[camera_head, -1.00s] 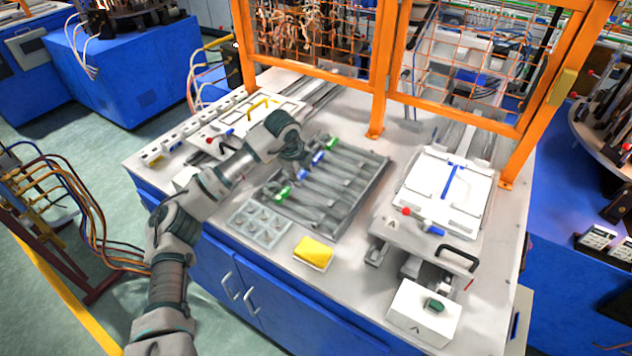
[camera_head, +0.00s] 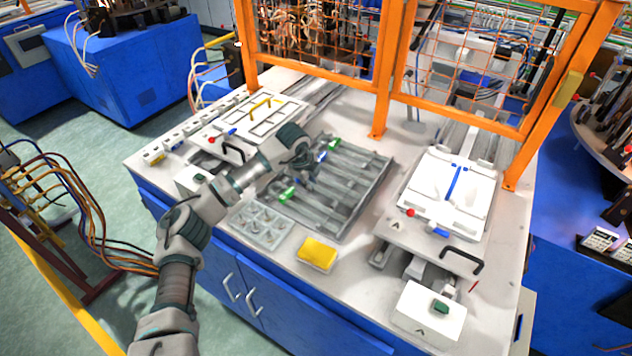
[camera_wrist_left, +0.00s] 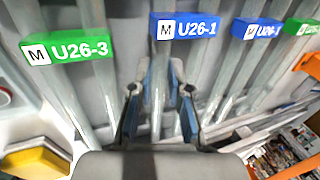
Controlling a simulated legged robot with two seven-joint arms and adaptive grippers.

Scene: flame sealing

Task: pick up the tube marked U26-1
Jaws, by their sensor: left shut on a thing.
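The tube marked U26-1 is a clear tube with a blue label (camera_wrist_left: 185,27) in the left wrist view. My left gripper (camera_wrist_left: 162,88) is shut on this tube below the label, one finger on each side. In the head view, my left gripper (camera_head: 308,174) is low over the tube tray (camera_head: 362,207), near a blue label (camera_head: 322,156). The fingers partly hide the tube there. Whether the tube is lifted off the tray cannot be told. My right gripper is not in view.
A green-labelled U26-3 tube (camera_wrist_left: 67,49) lies to the left in the wrist view; another blue-labelled tube (camera_wrist_left: 257,30) lies to the right. A yellow block (camera_head: 316,253) and a compartment box (camera_head: 258,226) stand before the tray. An orange frame (camera_head: 381,75) rises behind.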

